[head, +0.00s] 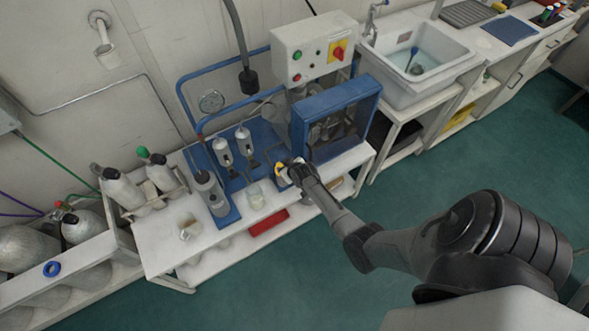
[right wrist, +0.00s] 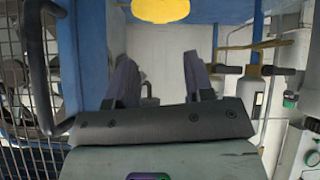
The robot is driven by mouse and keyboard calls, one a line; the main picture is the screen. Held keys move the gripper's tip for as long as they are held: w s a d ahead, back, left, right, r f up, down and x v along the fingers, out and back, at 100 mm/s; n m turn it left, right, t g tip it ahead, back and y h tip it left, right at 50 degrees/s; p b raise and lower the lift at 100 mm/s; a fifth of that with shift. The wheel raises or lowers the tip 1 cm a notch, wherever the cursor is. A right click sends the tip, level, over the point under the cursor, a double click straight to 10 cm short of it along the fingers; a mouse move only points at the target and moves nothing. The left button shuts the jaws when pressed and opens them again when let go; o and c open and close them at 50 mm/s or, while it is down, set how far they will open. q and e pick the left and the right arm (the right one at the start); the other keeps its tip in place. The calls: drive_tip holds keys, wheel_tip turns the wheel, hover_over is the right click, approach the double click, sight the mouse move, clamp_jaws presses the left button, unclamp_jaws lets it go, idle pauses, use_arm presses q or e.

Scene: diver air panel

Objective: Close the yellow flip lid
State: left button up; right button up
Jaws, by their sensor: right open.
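The yellow flip lid (head: 279,169) shows in the head view as a small yellow patch at the tip of my right gripper (head: 288,170), mostly hidden by it. In the right wrist view the lid (right wrist: 160,10) is a yellow disc, cut off by the top edge, beyond and above the fingertips. My right gripper (right wrist: 160,75) is open, with nothing seen between its two fingers. I cannot tell whether a finger touches the lid. The lid's hinge and the part it covers are hidden. My left gripper is not in view.
A blue-framed caged machine (head: 336,110) stands right of the gripper; its mesh (right wrist: 25,120) is close at left in the wrist view. A red box (head: 268,222) lies on the lower shelf.

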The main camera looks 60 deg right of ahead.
drive_tip(key=p+v, duration=0.3)
drive_tip(key=v, duration=0.9)
drive_tip(key=shift+a+f, duration=0.1)
